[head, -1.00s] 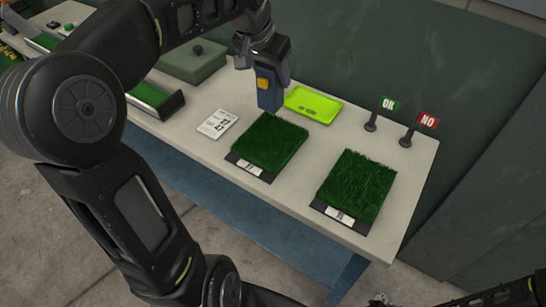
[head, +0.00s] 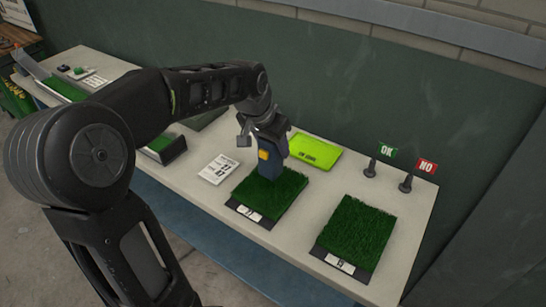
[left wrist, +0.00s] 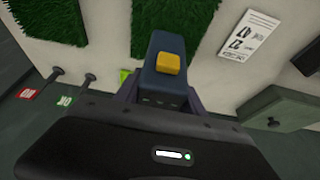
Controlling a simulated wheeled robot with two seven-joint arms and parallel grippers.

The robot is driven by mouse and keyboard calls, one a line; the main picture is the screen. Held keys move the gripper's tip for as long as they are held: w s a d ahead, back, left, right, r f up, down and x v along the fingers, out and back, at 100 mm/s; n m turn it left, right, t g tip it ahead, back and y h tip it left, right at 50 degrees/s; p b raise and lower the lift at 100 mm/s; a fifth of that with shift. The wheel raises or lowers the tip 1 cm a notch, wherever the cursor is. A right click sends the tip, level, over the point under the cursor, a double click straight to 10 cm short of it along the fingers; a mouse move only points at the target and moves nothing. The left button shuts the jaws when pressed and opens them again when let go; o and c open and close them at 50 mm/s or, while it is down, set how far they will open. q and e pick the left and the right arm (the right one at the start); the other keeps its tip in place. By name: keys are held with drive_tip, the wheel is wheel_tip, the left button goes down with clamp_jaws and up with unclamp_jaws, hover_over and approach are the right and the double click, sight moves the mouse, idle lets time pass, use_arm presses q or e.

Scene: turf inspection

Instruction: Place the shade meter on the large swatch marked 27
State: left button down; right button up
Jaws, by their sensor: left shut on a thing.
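The shade meter (head: 271,160) is a dark blue block with a yellow button. My left gripper (head: 268,128) is shut on it and holds it upright over the far part of the left large swatch (head: 262,198). I cannot tell whether its lower end touches the turf. The meter (left wrist: 164,72) also shows in the left wrist view, beside the same swatch's grass (left wrist: 172,22). The right large swatch (head: 356,229) lies apart, toward the table's right end. Both swatches have white number labels at their front edges, too small to read surely. My right gripper is out of view.
A lime tray (head: 314,152) lies just behind the meter. A printed card (head: 218,168) lies left of the swatch. The OK flag (head: 387,151) and NO flag (head: 425,167) stand at the back right. The table (head: 310,205) is bare between the swatches.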

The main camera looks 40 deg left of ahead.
sight(266, 141)
use_arm(q)
drive_tip(key=shift+f, duration=1.85)
drive_tip(key=shift+f, duration=0.1)
drive_tip(key=c, duration=0.7)
unclamp_jaws()
drive_tip(key=shift+s+r, duration=0.1)
drive_tip(key=shift+r, duration=0.2)
drive_tip(key=v, duration=1.1)
drive_tip(key=shift+s+r, duration=0.2)
drive_tip(key=shift+r, duration=0.05)
